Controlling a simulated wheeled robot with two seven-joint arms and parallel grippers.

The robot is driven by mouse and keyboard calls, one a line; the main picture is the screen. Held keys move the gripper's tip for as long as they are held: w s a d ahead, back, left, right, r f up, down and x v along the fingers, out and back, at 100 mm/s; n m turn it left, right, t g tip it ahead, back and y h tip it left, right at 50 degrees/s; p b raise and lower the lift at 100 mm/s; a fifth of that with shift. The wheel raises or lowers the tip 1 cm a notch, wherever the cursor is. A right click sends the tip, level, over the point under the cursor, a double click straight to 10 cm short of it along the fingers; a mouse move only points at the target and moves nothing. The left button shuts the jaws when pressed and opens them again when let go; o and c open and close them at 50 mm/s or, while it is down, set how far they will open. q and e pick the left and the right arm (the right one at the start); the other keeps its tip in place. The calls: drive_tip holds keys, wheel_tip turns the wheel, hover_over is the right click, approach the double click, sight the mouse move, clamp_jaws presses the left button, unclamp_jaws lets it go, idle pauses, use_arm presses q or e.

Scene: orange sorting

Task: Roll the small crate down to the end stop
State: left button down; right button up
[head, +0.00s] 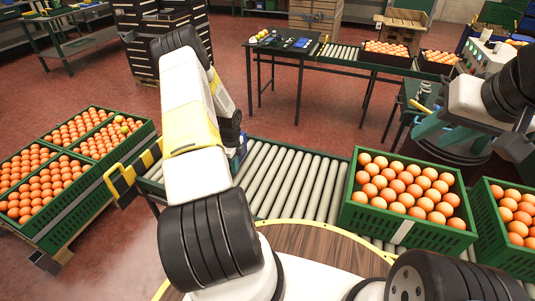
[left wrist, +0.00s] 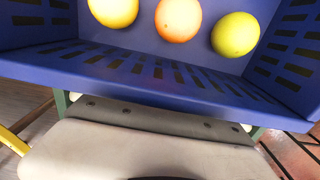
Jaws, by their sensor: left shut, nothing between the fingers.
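The small blue crate (left wrist: 160,72) fills the upper left wrist view, with two yellow fruits and one orange fruit inside. In the head view only a sliver of the crate (head: 238,158) shows beside my left arm, which hides the rest. The yellow-and-black striped end stop (head: 132,174) stands at the left end of the roller conveyor (head: 290,180). My left gripper (left wrist: 155,125) is shut and empty, close outside the crate's near wall; contact is unclear. My right gripper (head: 518,140) is at the right edge, partly cut off, and its jaws are unclear.
Green crates of oranges (head: 400,235) stand on the conveyor at right; bare rollers lie between them and my left arm. More green crates (head: 98,190) sit on a pallet at left. A table with another roller line (head: 335,52) stands behind.

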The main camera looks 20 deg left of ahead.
use_arm(q)
drive_tip(key=a, duration=1.1)
drive_tip(key=shift+w+a, duration=0.15)
drive_tip(key=shift+a, duration=0.25)
